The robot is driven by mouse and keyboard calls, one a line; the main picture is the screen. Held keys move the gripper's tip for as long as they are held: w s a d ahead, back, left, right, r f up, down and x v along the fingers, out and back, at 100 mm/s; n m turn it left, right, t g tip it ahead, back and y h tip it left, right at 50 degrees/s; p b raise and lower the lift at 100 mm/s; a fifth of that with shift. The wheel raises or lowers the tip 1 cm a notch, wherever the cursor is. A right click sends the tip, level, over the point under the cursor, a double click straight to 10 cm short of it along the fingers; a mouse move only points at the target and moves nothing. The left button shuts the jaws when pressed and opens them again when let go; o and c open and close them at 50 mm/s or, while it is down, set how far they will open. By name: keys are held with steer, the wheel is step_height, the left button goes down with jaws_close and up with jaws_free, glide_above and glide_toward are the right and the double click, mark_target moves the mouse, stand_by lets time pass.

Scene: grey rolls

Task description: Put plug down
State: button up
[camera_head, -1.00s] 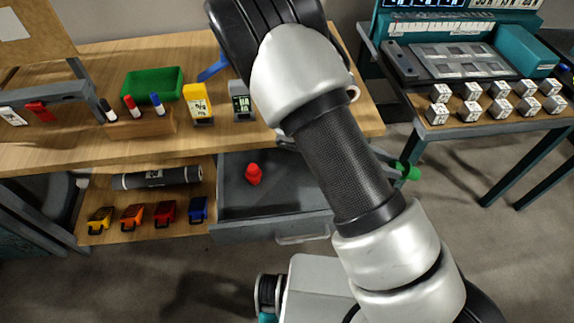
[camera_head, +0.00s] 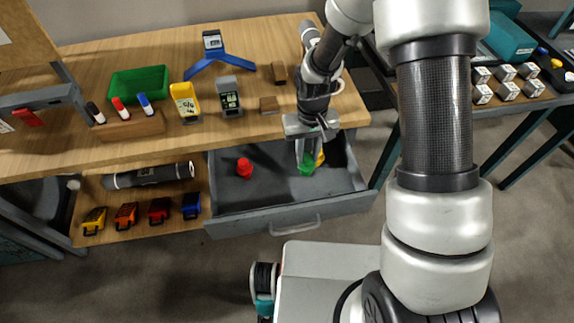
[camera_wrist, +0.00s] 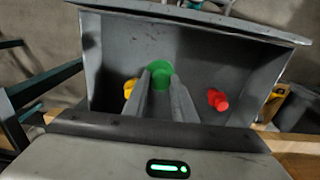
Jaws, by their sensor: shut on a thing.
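My gripper (camera_head: 307,152) points down into the open grey drawer and is shut on a green plug (camera_head: 307,168). In the wrist view the green plug (camera_wrist: 160,74) shows at the fingertips, over the drawer floor; whether it touches the floor is unclear. A yellow plug (camera_head: 320,158) is close beside it, partly hidden in the head view. A red plug (camera_head: 244,167) lies in the drawer further left. The drawer (camera_head: 345,178) is pulled out under the wooden workbench.
The workbench (camera_head: 262,50) above carries a green bin (camera_head: 139,83), markers in a wooden block and handheld meters. Padlocks and a dark roll (camera_head: 148,175) lie on the shelf left of the drawer. The front of the drawer floor is clear.

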mark_target(306, 173)
step_height(306, 173, down, 9)
steer(key=shift+f, duration=0.1)
stand_by(0.3)
steer(key=shift+b, duration=0.3)
steer(key=o, duration=0.8)
steer(key=shift+o, duration=0.2)
